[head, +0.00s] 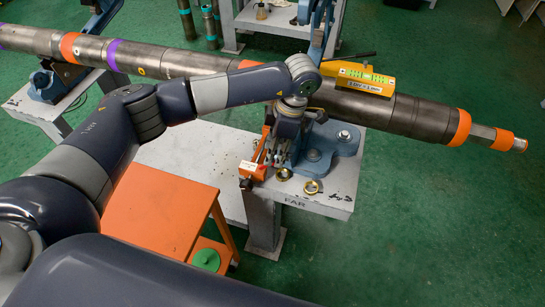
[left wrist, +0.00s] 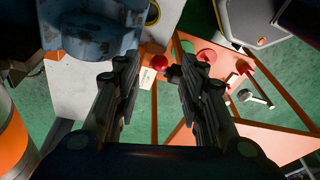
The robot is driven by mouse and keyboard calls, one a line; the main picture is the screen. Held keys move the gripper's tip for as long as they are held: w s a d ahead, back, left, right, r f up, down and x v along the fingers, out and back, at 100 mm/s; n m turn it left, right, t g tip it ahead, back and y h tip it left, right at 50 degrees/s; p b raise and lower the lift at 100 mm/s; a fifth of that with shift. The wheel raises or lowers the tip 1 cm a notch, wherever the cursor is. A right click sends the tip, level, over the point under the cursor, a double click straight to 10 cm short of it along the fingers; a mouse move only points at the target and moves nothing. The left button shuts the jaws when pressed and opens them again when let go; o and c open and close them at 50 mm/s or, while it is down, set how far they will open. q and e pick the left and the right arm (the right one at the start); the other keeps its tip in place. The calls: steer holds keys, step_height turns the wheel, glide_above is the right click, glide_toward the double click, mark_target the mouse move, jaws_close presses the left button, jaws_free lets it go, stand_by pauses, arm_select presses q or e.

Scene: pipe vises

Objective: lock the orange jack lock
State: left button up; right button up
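The orange jack lock (head: 252,171) is a small orange block with a pale label, at the left edge of the near vise stand's top. An orange bar runs up from it beside the blue vise (head: 313,148). In the left wrist view a red knob (left wrist: 158,62) and the pale label (left wrist: 147,78) show between the fingertips, beyond them. My left gripper (head: 279,155) points down just right of the orange bar, by the vise. Its fingers (left wrist: 155,72) are apart with nothing gripped. I cannot tell whether it touches the lock. My right gripper is out of view.
A long pipe (head: 200,63) crosses above the stand and bears a yellow level (head: 362,78). Brass rings (head: 312,187) lie on the stand top (head: 335,203). An orange table (head: 160,212) stands to the left. Green floor at right is clear.

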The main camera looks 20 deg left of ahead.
arm_select(q)
steer(key=shift+v, duration=1.3)
